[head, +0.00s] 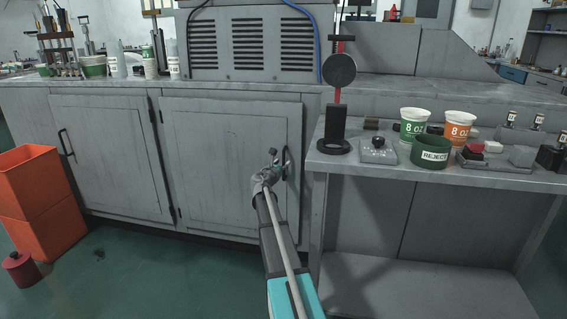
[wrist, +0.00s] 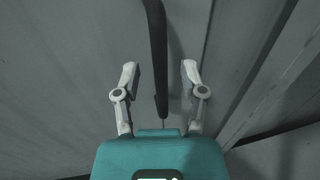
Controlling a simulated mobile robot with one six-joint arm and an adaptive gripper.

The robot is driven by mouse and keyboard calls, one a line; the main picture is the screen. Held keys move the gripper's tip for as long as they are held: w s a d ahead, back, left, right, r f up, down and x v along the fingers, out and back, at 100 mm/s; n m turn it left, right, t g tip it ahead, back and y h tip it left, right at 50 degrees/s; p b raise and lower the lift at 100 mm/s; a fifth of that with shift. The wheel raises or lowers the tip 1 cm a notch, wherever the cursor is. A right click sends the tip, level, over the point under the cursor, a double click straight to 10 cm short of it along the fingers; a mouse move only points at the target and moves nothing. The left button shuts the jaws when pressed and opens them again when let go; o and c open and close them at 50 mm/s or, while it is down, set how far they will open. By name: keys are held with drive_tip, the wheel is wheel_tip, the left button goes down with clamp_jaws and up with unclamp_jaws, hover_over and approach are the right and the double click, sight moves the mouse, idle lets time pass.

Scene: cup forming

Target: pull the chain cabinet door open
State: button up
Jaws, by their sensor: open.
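The cabinet has two grey doors. The right door (head: 225,160) is closed, and my gripper (head: 278,162) is at its handle (head: 287,160) on the door's right side. In the wrist view the dark bar handle (wrist: 158,60) runs down between the two fingers of my gripper (wrist: 161,80), which are open on either side of it. Neither finger visibly touches the bar. The left door (head: 110,155) is closed too, with a dark handle (head: 66,142) on its left side. No chain can be made out.
A grey side table (head: 335,170) with a green reject cup (head: 431,151), paper cups and a gauge stand stands just right of the handle. Orange bins (head: 38,200) and a red can (head: 20,269) stand on the floor at left.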

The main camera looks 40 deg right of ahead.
drive_tip(key=shift+x, duration=1)
clamp_jaws()
